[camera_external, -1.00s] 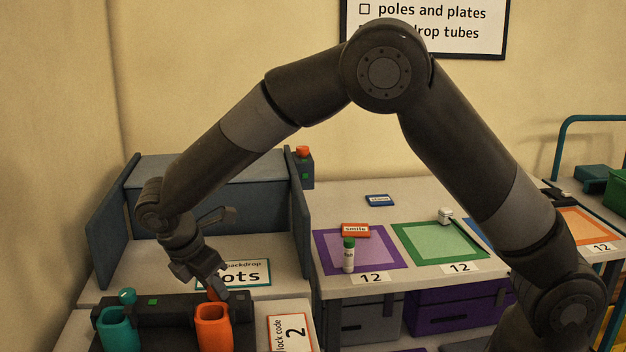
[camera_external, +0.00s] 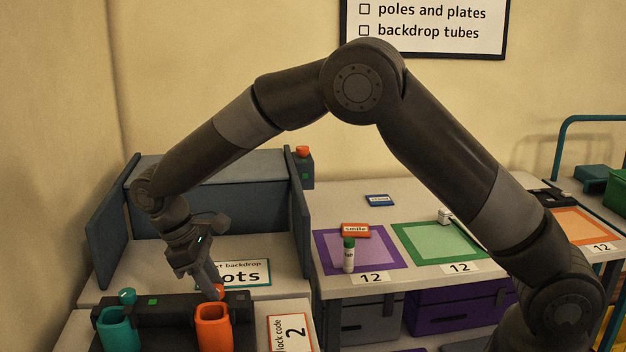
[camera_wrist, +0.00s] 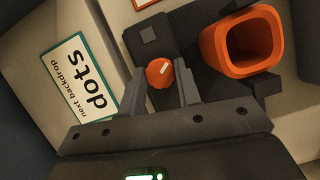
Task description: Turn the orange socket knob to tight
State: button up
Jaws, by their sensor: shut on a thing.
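The orange knob (camera_wrist: 160,73) sits between the two fingers of my gripper (camera_wrist: 160,82) in the wrist view, with a pale mark on its face pointing to the upper right. My gripper is shut on it. In the external view the orange knob (camera_external: 218,291) shows just beside the gripper tips (camera_external: 214,290), partly hidden by them. The knob is on the dark block (camera_external: 176,311) behind the orange socket (camera_external: 213,328). The orange socket (camera_wrist: 242,42) is an open, empty-looking cup in the wrist view.
A teal socket (camera_external: 118,329) with a teal knob (camera_external: 127,296) stands left of the orange one. A "dots" card (camera_external: 248,273) lies behind the block and a "lock code 2" card (camera_external: 290,334) to the right. Blue-grey panels (camera_external: 110,222) flank the bench.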

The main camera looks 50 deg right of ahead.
jog(key=m+y, duration=0.1)
jog(key=m, duration=0.2)
jog(key=m+y, duration=0.1)
jog(key=m, duration=0.2)
jog(key=shift+w+d+m+g, duration=0.1)
jog(key=shift+d+m+g, duration=0.05)
jog(key=shift+m+g, duration=0.2)
jog(key=m+y, duration=0.1)
jog(key=m, duration=0.2)
jog(key=m+y, duration=0.2)
jog(key=m, duration=0.1)
jog(key=shift+d, duration=0.15)
jog(key=shift+m, duration=0.35)
jog(key=o, duration=1)
jog(key=shift+c, duration=0.2)
jog(key=v, duration=1)
jog(key=shift+r, duration=0.45)
jog(key=shift+d, duration=0.15)
